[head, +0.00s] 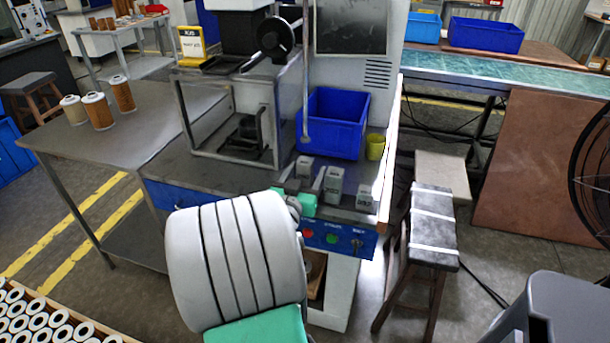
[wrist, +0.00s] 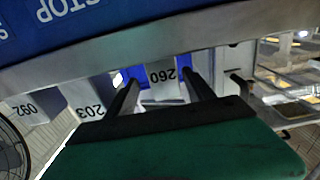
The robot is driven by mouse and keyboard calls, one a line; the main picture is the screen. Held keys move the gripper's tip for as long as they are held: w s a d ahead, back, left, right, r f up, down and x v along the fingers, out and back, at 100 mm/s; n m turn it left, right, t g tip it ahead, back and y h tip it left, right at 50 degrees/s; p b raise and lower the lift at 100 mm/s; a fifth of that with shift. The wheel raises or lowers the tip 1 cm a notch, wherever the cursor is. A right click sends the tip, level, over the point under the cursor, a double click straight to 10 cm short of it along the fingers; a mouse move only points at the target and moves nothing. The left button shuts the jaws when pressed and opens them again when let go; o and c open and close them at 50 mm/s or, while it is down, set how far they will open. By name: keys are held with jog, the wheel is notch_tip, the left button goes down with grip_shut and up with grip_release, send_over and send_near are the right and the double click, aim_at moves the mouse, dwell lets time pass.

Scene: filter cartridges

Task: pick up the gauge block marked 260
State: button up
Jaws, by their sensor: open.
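The gauge block marked 260 (wrist: 162,76) stands upright on the bench and shows between my two fingers in the wrist view. In the head view it is the leftmost block (head: 304,166), partly hidden low down by my gripper (head: 297,187). My gripper also shows in the wrist view (wrist: 158,78), open, with one finger toward each side of the block. I cannot tell whether either finger touches it. A block marked 203 (wrist: 87,100) and one that looks like 092 (wrist: 23,109) stand beside it; the head view shows them to its right (head: 333,187) (head: 364,197).
A blue bin (head: 333,122) and a small yellow cup (head: 375,147) stand behind the blocks. A machine frame (head: 229,157) rises at the left. The bench's front panel (head: 340,240) carries buttons below its edge. A stool (head: 433,225) stands at the right.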

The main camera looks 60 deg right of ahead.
aim_at(308, 160)
jog(key=d, duration=0.1)
jog(key=w+d, duration=0.1)
jog(key=d, duration=0.1)
jog(key=d+p, duration=0.1)
jog(key=shift+w+d+r, duration=0.2)
jog(key=shift+d+r, duration=0.05)
jog(key=shift+d, duration=0.15)
grip_shut()
dwell(0.4)
